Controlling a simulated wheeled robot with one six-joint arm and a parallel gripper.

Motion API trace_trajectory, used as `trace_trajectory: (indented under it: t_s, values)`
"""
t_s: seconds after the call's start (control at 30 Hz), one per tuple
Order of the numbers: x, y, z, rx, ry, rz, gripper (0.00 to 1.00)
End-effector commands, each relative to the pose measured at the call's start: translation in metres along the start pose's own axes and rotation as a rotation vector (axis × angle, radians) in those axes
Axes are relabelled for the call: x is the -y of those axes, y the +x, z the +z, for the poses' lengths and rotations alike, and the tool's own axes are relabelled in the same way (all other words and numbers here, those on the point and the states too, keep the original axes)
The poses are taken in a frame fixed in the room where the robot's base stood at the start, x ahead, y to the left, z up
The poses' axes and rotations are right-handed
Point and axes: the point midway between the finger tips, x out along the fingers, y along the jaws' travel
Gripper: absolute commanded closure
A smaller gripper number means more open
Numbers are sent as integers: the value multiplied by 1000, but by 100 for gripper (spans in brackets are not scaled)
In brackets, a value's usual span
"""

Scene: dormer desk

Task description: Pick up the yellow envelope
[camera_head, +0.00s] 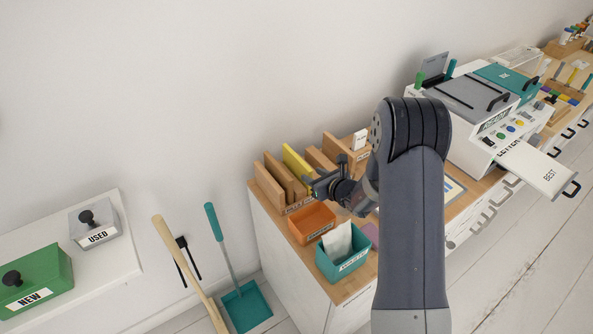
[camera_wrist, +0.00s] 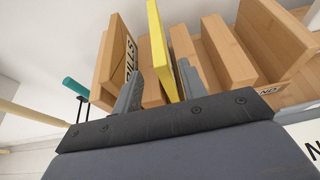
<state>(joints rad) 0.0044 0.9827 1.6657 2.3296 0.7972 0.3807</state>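The yellow envelope (camera_head: 296,161) stands upright in a slot of the wooden sorter (camera_head: 268,184) at the back of the desk. In the wrist view the envelope (camera_wrist: 160,45) rises between my two fingers. My gripper (camera_head: 316,187) is at the front of the sorter, and its fingertips (camera_wrist: 160,68) are spread apart. The left finger is clear of the envelope; the right one is close beside it, and I cannot tell if they touch. The envelope's lower end is partly hidden by the gripper.
An orange tray (camera_head: 312,221) and a teal bin (camera_head: 345,262) with white paper stand below my gripper. Wooden dividers (camera_wrist: 222,50) rise close on the right. A white machine (camera_head: 480,110) stands farther right. A teal dustpan (camera_head: 246,306) is on the floor.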

Motion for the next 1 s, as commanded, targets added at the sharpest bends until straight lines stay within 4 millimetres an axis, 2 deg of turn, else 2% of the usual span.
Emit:
trace_trajectory:
  t_s: [0.37, 0.63, 1.0]
  values:
    - [0, 33, 5, -1, 0, 2, 60]
    - [2, 66, 7, -1, 1, 1, 60]
    - [2, 73, 6, -1, 0, 0, 62]
